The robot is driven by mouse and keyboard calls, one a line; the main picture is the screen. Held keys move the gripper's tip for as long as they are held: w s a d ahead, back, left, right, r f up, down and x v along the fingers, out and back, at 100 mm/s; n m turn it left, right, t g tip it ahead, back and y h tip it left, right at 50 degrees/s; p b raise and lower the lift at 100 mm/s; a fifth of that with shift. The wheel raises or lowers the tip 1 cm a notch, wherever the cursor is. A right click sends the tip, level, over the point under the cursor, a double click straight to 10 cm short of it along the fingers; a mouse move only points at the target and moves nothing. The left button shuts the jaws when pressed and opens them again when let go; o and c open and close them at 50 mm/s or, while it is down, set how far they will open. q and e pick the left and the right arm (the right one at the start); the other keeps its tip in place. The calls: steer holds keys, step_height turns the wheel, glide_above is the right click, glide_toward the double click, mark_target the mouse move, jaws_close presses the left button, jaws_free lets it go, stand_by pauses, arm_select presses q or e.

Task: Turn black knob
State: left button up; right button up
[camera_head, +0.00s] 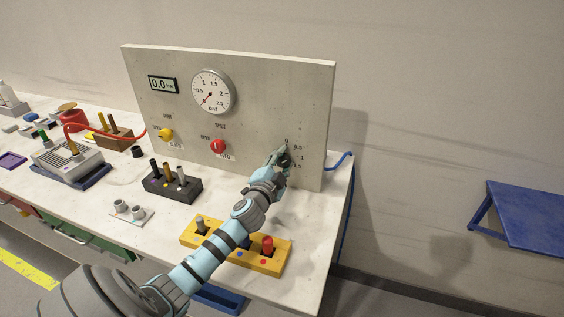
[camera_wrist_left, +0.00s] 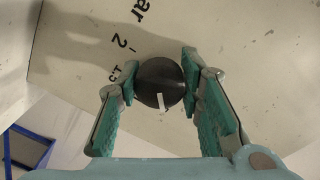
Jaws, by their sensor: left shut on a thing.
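The black knob (camera_wrist_left: 160,84) is round, with a white pointer line. In the left wrist view it sits between the two fingers of my left gripper (camera_wrist_left: 158,80), which is shut on it. In the head view my left gripper (camera_head: 283,154) is at the lower right of the upright grey panel (camera_head: 270,95), beside small scale numbers, and hides most of the knob. The dial gauge (camera_head: 212,92) has its needle at the low end, and the digital display (camera_head: 163,85) reads about 0.0. My right gripper is in neither view.
A yellow knob (camera_head: 166,134) and a red knob (camera_head: 218,147) are on the panel to the left. A yellow block with pegs (camera_head: 267,263) stands below my left arm, a black peg block (camera_head: 158,190) farther left. A blue table (camera_head: 530,215) is at right.

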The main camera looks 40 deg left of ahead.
arm_select(q)
steer(key=shift+f, duration=0.2)
steer(key=o, duration=0.9)
steer(key=shift+s, duration=0.1)
steer(key=shift+o, duration=1.3)
steer(key=shift+r, duration=0.1)
steer(key=shift+s, duration=0.1)
steer(key=v, duration=1.1)
steer(key=shift+s+d, duration=0.2)
steer(key=shift+s, duration=0.15)
steer(key=shift+r, duration=0.1)
